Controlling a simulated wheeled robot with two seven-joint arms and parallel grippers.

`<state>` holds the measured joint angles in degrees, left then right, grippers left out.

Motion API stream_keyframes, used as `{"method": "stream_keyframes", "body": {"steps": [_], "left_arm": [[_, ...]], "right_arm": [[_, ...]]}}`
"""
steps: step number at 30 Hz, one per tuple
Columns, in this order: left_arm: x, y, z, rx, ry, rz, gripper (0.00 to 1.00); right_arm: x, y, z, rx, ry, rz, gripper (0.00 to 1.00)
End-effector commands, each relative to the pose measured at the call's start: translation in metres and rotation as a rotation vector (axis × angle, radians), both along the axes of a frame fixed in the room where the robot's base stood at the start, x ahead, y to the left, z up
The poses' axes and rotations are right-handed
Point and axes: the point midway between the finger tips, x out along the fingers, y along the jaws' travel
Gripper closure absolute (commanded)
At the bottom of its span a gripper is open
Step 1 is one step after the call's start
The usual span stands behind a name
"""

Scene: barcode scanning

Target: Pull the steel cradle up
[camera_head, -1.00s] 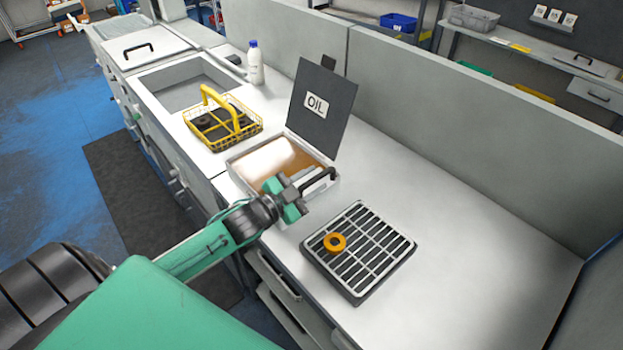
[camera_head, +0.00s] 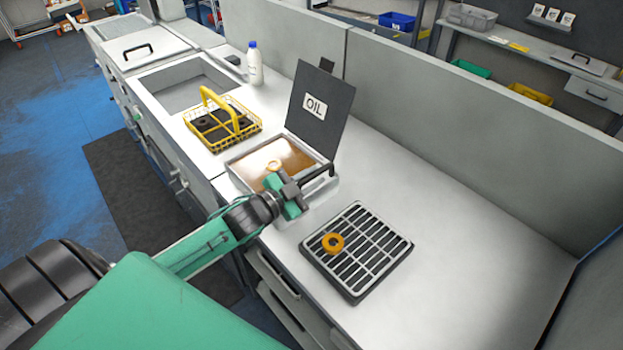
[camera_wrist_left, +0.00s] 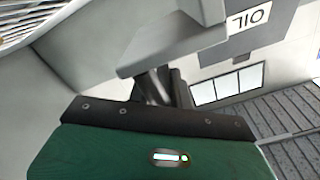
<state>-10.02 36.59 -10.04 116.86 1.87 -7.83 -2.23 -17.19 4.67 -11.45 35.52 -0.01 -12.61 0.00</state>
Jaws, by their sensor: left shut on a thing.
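The oil tank (camera_head: 240,180) is an open box of brown oil, with its dark OIL lid (camera_head: 318,105) standing up behind. My left gripper (camera_head: 297,191) is at the tank's right end, shut on the cradle's dark handle (camera_head: 320,173). Most of the steel cradle is hidden by the oil and gripper. A pale orange ring (camera_head: 273,165) shows at the oil surface. In the left wrist view, a grey bar (camera_wrist_left: 170,50) lies past the dark fingers (camera_wrist_left: 160,88); the grasp itself is unclear. My right gripper is not in view.
A yellow wire basket (camera_head: 250,128) and a white bottle (camera_head: 254,68) stand to the left. The bench on the right is clear.

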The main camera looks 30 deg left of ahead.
Motion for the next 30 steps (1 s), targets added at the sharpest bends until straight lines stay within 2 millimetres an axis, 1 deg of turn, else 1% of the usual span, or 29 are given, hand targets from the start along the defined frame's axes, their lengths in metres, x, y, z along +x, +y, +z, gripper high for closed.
{"method": "stream_keyframes", "body": {"steps": [1,6,10,19,20,21,22,30], "left_arm": [[0.002,0.003,0.02,0.005,-0.012,0.003,1.0],[0.002,0.003,0.043,0.006,-0.013,0.004,1.0],[0.002,0.003,0.05,0.006,-0.012,0.005,1.0],[0.003,0.003,0.05,0.007,-0.014,0.004,1.0],[0.003,0.003,0.05,0.007,-0.014,0.004,0.76],[0.002,0.003,0.049,0.007,-0.014,0.005,0.69],[0.002,0.003,0.049,0.006,-0.013,0.004,0.64],[0.001,0.002,0.046,0.003,-0.007,0.002,0.64]], "right_arm": [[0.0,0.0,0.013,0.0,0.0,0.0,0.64],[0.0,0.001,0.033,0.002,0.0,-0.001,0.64],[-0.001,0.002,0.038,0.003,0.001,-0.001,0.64],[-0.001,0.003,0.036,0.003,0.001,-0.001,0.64],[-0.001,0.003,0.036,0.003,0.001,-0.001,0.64],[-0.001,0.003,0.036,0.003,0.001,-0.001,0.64],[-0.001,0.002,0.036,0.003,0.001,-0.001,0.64],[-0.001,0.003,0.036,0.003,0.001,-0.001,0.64]]}}
